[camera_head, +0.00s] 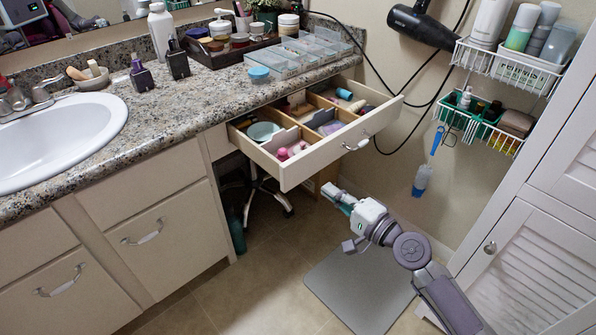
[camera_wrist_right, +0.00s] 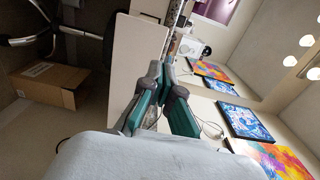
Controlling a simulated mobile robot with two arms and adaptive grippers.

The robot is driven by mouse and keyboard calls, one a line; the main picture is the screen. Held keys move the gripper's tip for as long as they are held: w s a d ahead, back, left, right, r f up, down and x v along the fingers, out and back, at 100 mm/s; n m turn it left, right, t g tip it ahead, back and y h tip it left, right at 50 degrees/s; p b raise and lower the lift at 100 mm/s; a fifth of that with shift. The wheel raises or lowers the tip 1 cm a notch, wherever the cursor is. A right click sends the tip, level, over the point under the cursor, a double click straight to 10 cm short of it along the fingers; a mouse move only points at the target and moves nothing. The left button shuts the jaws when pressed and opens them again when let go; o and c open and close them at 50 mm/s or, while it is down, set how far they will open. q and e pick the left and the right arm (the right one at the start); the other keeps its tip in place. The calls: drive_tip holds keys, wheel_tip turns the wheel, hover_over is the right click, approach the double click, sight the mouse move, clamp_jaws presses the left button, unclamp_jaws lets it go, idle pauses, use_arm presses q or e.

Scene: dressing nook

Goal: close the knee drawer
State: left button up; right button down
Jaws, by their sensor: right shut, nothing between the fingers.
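The knee drawer (camera_head: 322,157) under the counter is pulled far out. Its pale front has a curved handle (camera_head: 357,144), and its wooden compartments hold several small toiletries. My right gripper (camera_head: 331,191) is below and in front of the drawer front, apart from it in the head view. Its fingers are shut with nothing between them. The right wrist view shows the teal-padded gripper fingers (camera_wrist_right: 164,80) close together in front of a pale panel (camera_wrist_right: 130,62), which looks like the drawer front. My left gripper is in neither view.
The granite counter (camera_head: 170,110) holds a sink, bottles and clear organizers. A stool base (camera_head: 262,190) stands in the knee space, and a cardboard box (camera_wrist_right: 50,84) shows in the wrist view. A louvered cabinet (camera_head: 535,260) and wire racks are at the right. A grey mat (camera_head: 350,292) lies on the floor.

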sight(293, 165)
drive_tip(key=x, duration=1)
drive_tip(key=shift+w+a, duration=0.2)
drive_tip(key=shift+w, duration=0.05)
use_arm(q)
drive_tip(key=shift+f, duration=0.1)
